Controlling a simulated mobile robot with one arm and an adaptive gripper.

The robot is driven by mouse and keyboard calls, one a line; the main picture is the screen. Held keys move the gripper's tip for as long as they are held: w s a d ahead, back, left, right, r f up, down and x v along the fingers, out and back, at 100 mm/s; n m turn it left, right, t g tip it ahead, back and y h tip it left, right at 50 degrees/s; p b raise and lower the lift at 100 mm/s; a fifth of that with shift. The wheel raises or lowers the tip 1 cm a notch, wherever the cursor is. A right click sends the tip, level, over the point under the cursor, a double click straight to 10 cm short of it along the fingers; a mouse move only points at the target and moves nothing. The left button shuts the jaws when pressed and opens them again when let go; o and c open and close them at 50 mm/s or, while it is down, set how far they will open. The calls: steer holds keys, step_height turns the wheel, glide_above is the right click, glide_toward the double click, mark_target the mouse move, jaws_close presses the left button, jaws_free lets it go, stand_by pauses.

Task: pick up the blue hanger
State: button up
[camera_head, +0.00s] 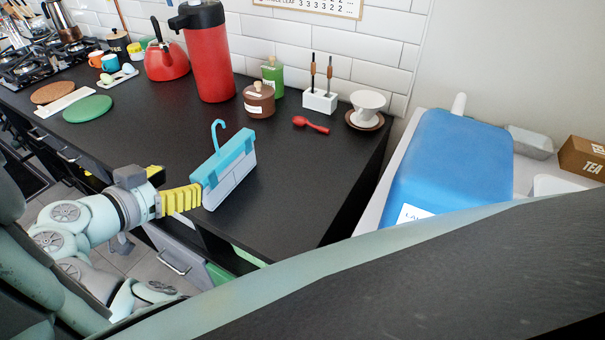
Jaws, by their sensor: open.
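The blue hanger (224,158) is at the front edge of the black counter, left of the picture's middle. It has a light blue hook on top and a light blue bar, with a pale grey flat piece below the bar. It looks roughly upright and a little tilted. My gripper (182,188) has yellow fingers and is open, just left of the hanger. One finger reaches to the hanger's left end in the picture; I cannot tell whether it touches. The other finger is farther back and partly hidden.
The black counter (290,170) is clear right of the hanger. A green round mat (88,109) lies left. A blue container (455,160) stands right, beyond the counter's end.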

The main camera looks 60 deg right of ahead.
mark_target(197, 177)
steer(key=shift+b+x, duration=0.7)
steer(key=shift+x, duration=1.25)
steer(key=shift+s+p+x, duration=0.2)
steer(key=shift+p+x, duration=0.55)
steer(key=shift+x, duration=1.9)
steer(key=shift+f, duration=0.2)
steer(key=shift+w+a, duration=0.1)
jaws_close()
